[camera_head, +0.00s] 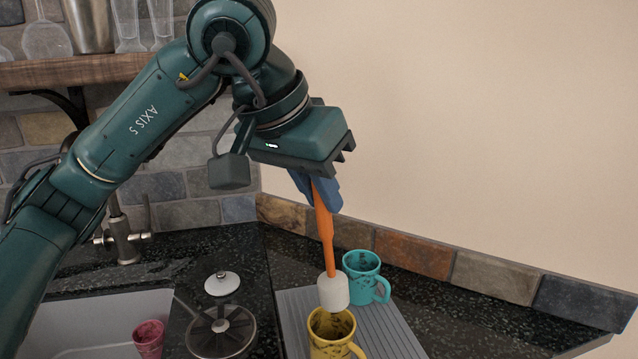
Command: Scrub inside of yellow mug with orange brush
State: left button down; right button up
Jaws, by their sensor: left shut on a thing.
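My left gripper (318,187) comes down from above and is shut on the handle of the orange brush (324,232). The brush hangs nearly upright with its white head (333,292) at the bottom. The yellow mug (331,335) stands on a grey ridged mat, with dark stains inside its rim and its handle toward the lower right. The brush head is over the mug's opening at its back rim; I cannot tell whether its lower end is inside. The mug's base is cut off by the picture's edge. My right gripper is not in view.
A teal mug (362,277) stands on the grey mat (388,330) just behind the yellow mug. A sink (90,322) with a pink cup (149,338), a faucet (122,238) and a round metal strainer (221,331) are at left. A tiled wall edge runs behind.

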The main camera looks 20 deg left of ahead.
aim_at(319, 224)
pick_arm(q)
notch_tip(319, 224, down, 3)
jog(key=shift+r+b, duration=0.2)
jog(key=shift+b, duration=0.6)
notch_tip(319, 224, down, 2)
jog(key=shift+b, duration=0.85)
jog(key=shift+f+b, duration=0.55)
jog(key=shift+f, duration=0.1)
jog(key=shift+f+b, duration=0.6)
jog(key=shift+f, duration=0.1)
jog(key=shift+f+b, duration=0.55)
jog(key=shift+f, duration=0.1)
jog(key=shift+f+b, duration=0.45)
jog(key=shift+f, duration=0.1)
jog(key=shift+f+b, duration=0.35)
jog(key=shift+f, duration=0.05)
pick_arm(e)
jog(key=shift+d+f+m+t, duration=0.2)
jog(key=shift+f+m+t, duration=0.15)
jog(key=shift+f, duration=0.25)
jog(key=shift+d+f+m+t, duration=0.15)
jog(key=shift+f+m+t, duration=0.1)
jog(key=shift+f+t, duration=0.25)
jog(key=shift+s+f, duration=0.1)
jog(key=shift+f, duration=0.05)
